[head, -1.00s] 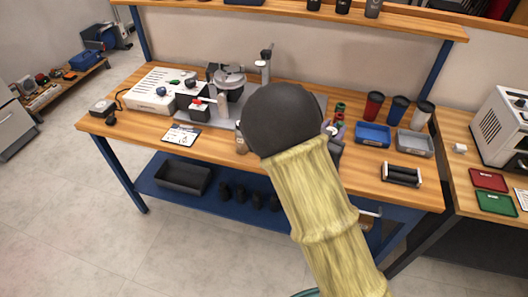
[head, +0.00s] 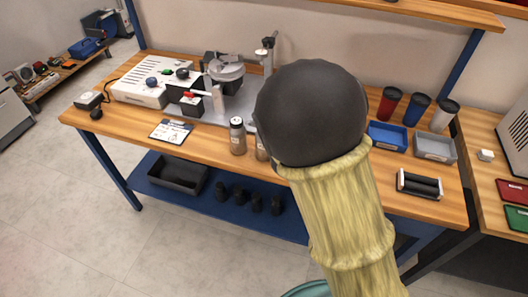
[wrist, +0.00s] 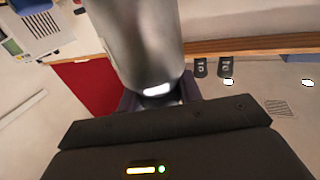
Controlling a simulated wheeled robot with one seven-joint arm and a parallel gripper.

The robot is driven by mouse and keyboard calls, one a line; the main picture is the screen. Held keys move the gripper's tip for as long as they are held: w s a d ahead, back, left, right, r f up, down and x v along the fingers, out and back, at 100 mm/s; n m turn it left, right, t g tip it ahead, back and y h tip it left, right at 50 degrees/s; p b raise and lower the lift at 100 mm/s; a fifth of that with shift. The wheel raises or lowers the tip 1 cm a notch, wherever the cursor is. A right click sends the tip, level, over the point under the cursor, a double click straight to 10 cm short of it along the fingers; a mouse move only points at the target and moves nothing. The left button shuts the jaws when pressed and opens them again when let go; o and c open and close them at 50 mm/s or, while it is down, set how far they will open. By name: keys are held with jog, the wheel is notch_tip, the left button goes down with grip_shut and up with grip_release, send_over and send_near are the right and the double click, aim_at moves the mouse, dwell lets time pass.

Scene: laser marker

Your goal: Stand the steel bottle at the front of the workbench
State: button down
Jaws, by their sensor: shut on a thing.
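In the wrist view, a shiny steel bottle (wrist: 140,40) fills the top middle. My gripper (wrist: 158,98) is shut on it at its near end. In the head view, my dark rounded arm joint and pale yellow sleeve hide the gripper. I cannot tell whether that one is the bottle I hold.
A laser marker (head: 226,80) and a white control box (head: 152,82) stand at the back left. A printed card (head: 171,131) lies in front. Lidded cups (head: 416,108), a blue tray (head: 386,136), a grey tray (head: 434,148) and a black roller (head: 419,185) occupy the right.

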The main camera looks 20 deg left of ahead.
jog(key=shift+d+f+b, duration=0.1)
jog(key=shift+f+b, duration=0.3)
jog(key=shift+f, duration=2.75)
notch_tip(320, 180, down, 4)
jog(key=shift+w+r, duration=0.1)
jog(key=shift+r, duration=0.1)
jog(key=shift+f, duration=0.15)
jog(key=shift+b, duration=0.3)
jog(key=shift+f, duration=0.1)
jog(key=c, duration=0.9)
grip_release()
jog(key=shift+c, duration=0.2)
